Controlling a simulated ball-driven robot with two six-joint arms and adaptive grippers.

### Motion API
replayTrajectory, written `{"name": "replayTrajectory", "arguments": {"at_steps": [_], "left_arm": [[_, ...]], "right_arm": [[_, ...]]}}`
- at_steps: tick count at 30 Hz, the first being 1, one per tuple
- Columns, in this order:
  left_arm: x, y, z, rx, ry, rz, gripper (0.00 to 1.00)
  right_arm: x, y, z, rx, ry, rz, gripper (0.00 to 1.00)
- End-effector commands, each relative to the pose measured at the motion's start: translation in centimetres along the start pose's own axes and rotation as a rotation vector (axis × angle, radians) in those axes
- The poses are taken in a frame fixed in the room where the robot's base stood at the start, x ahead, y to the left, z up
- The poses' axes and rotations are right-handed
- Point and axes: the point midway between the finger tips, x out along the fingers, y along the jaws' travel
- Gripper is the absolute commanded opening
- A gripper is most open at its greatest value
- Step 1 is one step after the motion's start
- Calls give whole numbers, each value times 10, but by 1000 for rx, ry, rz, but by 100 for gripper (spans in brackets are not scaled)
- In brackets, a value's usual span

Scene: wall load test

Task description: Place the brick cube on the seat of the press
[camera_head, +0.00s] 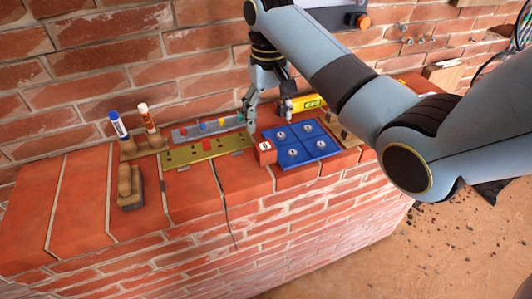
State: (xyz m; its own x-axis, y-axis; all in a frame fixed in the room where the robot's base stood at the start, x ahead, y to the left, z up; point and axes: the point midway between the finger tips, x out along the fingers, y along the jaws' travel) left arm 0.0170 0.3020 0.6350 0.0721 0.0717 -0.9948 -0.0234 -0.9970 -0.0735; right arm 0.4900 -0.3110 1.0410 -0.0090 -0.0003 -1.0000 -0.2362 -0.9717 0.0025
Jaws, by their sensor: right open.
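A small red brick cube (265,152) with a white mark on one face sits on the brick ledge, against the left edge of a blue plate (309,155) that has several round metal pieces on it. My right gripper (269,119) comes down from above. It is open and empty, its fingers apart just behind the cube and the plate, not around the cube. I cannot pick out the press for certain. A grey fixture with an orange knob (363,21) on the wall is partly hidden by my right arm. My left gripper is not in view.
On the ledge are an olive strip (205,151), a grey tray with coloured pieces (208,127), a wooden holder with two tubes (143,145), a wooden-handled tool (130,188) and a yellow level (308,103). The ledge's left end (75,200) is clear. A brick wall stands behind.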

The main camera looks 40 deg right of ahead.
Motion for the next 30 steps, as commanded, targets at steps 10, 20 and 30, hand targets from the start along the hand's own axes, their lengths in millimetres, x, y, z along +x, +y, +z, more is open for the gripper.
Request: {"name": "replayTrajectory", "arguments": {"at_steps": [10, 20, 30], "left_arm": [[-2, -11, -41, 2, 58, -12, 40], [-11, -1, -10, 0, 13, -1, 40], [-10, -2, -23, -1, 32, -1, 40]], "right_arm": [[42, -3, -3, -1, 7, -5, 70], [77, -7, 3, -2, 5, -4, 70], [104, -7, 2, -3, 11, -5, 70]]}}
